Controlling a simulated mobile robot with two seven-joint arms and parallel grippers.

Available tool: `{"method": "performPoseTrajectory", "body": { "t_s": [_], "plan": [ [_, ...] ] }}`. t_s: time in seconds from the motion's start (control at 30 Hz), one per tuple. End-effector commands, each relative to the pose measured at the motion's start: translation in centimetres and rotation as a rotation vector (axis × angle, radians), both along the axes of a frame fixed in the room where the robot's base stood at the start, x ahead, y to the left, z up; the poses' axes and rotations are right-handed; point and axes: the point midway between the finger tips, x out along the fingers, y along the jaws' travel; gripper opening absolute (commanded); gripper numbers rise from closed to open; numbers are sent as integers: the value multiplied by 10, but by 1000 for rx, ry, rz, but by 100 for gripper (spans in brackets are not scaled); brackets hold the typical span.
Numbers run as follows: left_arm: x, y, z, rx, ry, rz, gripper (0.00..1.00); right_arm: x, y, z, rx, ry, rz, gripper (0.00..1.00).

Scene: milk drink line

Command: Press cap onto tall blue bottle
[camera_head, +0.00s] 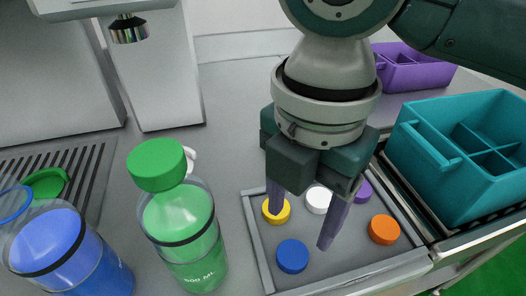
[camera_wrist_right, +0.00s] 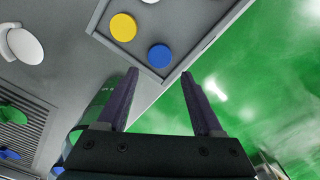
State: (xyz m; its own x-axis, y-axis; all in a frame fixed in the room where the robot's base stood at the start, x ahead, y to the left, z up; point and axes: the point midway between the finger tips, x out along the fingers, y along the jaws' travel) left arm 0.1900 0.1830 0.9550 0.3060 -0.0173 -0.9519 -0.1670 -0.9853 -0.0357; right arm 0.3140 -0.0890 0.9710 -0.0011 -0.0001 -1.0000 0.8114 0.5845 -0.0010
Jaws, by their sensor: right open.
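The tall blue bottle (camera_head: 75,270) stands at the lower left of the head view, cut off by the frame edge. A blue ring (camera_head: 13,205) shows at its top, and I see no solid cap there. A blue cap (camera_head: 293,256) lies flat near the front of the grey tray (camera_head: 254,232); it also shows in the wrist view (camera_wrist_right: 160,56). My right gripper (camera_head: 301,230) points down over the tray, open and empty. In the wrist view its fingertips (camera_wrist_right: 159,73) are either side of the blue cap's line, apart from it. My left gripper is not in view.
A green bottle (camera_head: 185,225) with a green cap (camera_head: 157,165) stands between blue bottle and tray. Yellow (camera_head: 276,210), white (camera_head: 318,200), purple (camera_head: 363,191) and orange (camera_head: 384,229) caps share the tray. A teal crate (camera_head: 425,180) stands right, a purple one (camera_head: 410,72) behind.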

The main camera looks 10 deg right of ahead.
Motion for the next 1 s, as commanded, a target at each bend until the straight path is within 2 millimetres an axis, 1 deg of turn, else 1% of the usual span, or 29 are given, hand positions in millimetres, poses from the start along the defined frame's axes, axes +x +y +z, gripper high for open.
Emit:
{"method": "performPoseTrajectory", "body": {
  "t_s": [0.03,0.1,0.2,0.57,0.67,0.83,0.9,1.0],
  "plan": [
    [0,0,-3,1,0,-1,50,-1,0,-10,-1,2,-1,68],
    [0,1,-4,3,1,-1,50,-1,0,-19,0,3,-2,68],
    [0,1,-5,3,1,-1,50,0,0,-27,0,0,0,68],
    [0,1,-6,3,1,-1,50,0,0,-31,0,0,0,68],
    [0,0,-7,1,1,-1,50,-1,0,-43,0,2,-2,68],
    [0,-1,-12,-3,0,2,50,-1,0,-70,-1,2,-2,68],
    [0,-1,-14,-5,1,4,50,-1,0,-77,-1,0,-1,68],
    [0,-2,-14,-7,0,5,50,0,0,-81,-1,-2,0,68]
  ]
}}
